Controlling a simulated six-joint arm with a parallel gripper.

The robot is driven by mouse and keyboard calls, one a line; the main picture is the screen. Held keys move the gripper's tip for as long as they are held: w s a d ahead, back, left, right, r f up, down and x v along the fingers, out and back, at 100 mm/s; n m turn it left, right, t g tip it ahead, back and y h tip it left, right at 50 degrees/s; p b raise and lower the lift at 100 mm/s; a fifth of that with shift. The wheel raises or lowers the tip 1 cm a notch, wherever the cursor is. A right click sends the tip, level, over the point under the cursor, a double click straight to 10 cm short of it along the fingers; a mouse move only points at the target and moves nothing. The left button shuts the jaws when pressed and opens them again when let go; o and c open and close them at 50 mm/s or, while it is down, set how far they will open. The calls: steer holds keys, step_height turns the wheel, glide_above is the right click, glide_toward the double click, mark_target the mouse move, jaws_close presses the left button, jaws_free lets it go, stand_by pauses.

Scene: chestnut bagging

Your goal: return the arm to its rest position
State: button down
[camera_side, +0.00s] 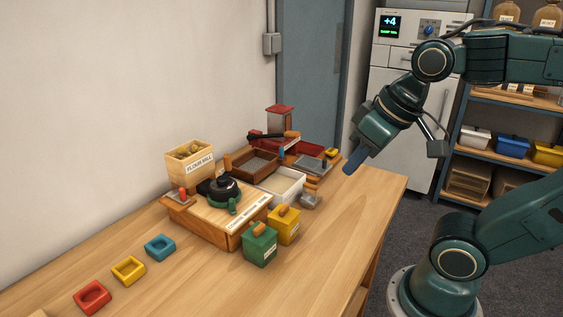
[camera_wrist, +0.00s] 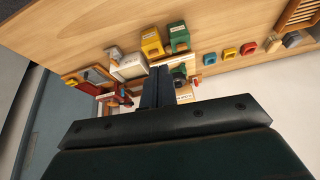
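My arm reaches in from the right in the side view. My gripper (camera_side: 352,166) is raised above the far right end of the wooden table (camera_side: 340,230), pointing down and left. It touches nothing. In the wrist view the two dark fingers (camera_wrist: 159,72) lie together with no gap visible and nothing seen between them, so the gripper looks shut and empty. The fingers cover part of the workstation in that view.
A wooden workstation holds a black-topped device (camera_side: 222,188), a brown tray (camera_side: 255,164) and a white tray (camera_side: 283,185). Green (camera_side: 260,246) and yellow (camera_side: 287,226) lidded boxes stand in front. Red, yellow and blue small bins line the left. The table's right front is clear.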

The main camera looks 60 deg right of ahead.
steer(key=shift+s+a+f+n, duration=0.25)
steer(key=shift+s+f+n, duration=0.35)
steer(key=shift+s, duration=0.3)
